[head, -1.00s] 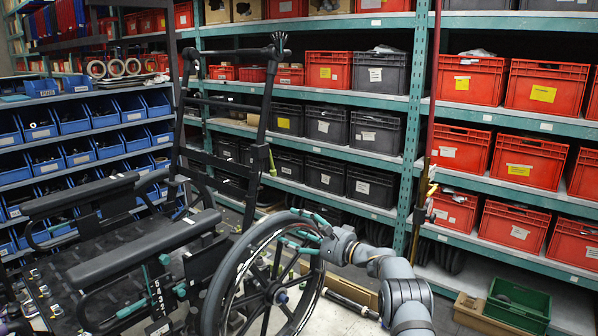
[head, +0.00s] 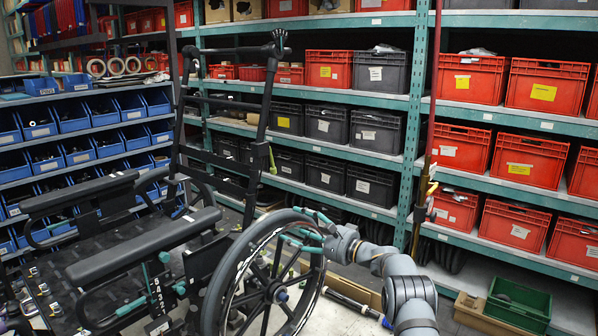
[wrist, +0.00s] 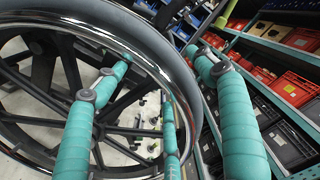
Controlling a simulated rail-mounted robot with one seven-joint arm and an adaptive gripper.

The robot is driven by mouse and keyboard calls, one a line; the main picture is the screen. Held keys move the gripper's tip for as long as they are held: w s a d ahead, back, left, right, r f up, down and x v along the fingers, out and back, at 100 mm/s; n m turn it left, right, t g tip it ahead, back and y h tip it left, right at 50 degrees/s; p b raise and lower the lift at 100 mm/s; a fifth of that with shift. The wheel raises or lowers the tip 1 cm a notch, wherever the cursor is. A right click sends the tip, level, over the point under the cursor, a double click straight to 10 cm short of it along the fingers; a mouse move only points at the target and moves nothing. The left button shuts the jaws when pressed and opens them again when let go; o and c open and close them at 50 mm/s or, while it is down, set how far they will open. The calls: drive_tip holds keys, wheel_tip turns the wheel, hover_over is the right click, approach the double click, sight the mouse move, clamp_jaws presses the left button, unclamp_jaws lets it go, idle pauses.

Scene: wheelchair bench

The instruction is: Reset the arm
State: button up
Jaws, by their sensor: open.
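My gripper (head: 289,224) has teal-wrapped fingers and is at the upper right of the large wheelchair wheel (head: 211,300). In the wrist view, its fingers are spread apart, with some on the left and one on the right (wrist: 240,125). The wheel's shiny rim (wrist: 150,52) runs between the fingers on the left and the right finger. The fingers look open around the rim; I cannot tell whether any of them touches it. My grey arm reaches in from the lower right of the head view.
The wheelchair (head: 140,245) with black armrests fills the lower left. Shelves (head: 412,150) with red and grey crates stand behind. Blue bins (head: 72,120) line the left. A green crate (head: 518,300) sits at the lower right. Floor shows between wheel and shelves.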

sight(265, 246)
drive_tip(key=shift+w+a+r, duration=0.1)
drive_tip(key=shift+w+a, duration=0.1)
drive_tip(key=shift+a, duration=0.1)
drive_tip(key=shift+s+a+p, duration=0.25)
drive_tip(key=shift+p, duration=0.05)
drive_tip(key=s+a+n+b, duration=0.2)
drive_tip(key=s+b, duration=0.1)
drive_tip(key=s+a+n+b, duration=0.2)
drive_tip(key=s+a+b, duration=0.1)
drive_tip(key=s+a+n+b, duration=0.2)
drive_tip(key=s+b, duration=0.1)
drive_tip(key=shift+s+a+f, duration=0.15)
drive_tip(key=shift+a+f, duration=0.05)
drive_tip(key=shift+f, duration=0.15)
drive_tip(key=shift+r, duration=0.1)
